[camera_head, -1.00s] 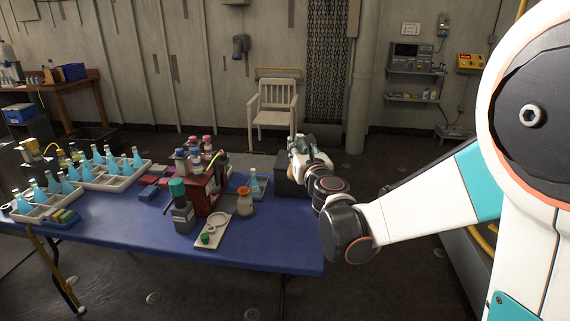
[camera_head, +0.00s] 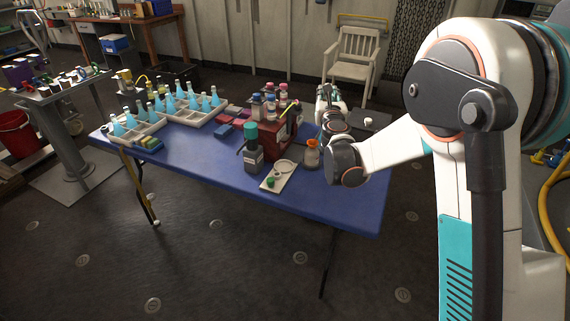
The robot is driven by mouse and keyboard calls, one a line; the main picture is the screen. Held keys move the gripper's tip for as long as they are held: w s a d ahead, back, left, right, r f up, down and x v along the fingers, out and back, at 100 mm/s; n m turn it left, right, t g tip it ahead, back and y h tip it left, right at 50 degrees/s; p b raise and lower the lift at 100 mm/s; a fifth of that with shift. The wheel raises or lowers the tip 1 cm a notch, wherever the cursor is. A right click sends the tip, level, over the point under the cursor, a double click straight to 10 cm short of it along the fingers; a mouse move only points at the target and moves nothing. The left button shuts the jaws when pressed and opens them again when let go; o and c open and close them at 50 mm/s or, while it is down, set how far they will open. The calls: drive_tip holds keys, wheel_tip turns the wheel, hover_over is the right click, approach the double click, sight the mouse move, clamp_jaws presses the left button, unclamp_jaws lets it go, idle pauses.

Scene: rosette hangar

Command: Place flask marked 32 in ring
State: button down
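Several conical flasks with blue liquid (camera_head: 168,104) stand in white divided trays (camera_head: 191,119) on the left of the blue table. Their markings are too small to read, so I cannot tell which is 32. A pale ring shape (camera_head: 285,166) lies on a small white board (camera_head: 279,177) near the front edge, with a green-topped item (camera_head: 271,182) beside it. I cannot tell whether this is the task's ring. My gripper (camera_head: 328,97) is over the far right part of the table, beyond the red rack. Its fingers are too small and partly hidden to show whether they hold anything.
A red rack of bottles (camera_head: 284,140), a dark bottle with a green cap (camera_head: 252,150) and an orange-topped jar (camera_head: 311,155) crowd the table's middle. The blue tabletop (camera_head: 345,205) is clear at front right. A white chair (camera_head: 354,55) stands behind.

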drive_tip(key=w+a+f+p, duration=0.1)
drive_tip(key=w+a+f, duration=0.2)
drive_tip(key=a, duration=0.4)
drive_tip(key=w+a+f+p, duration=0.2)
drive_tip(key=w+a+f, duration=0.2)
drive_tip(key=a, duration=0.3)
drive_tip(key=shift+y, duration=0.3)
drive_tip(key=f+b, duration=0.3)
drive_tip(key=f, duration=0.7)
drive_tip(key=f+b, duration=0.4)
drive_tip(key=f, duration=0.5)
drive_tip(key=shift+a+f, duration=0.2)
drive_tip(key=shift+f, duration=0.2)
drive_tip(key=shift+s+r, duration=0.1)
drive_tip(key=c, duration=1.3)
unclamp_jaws()
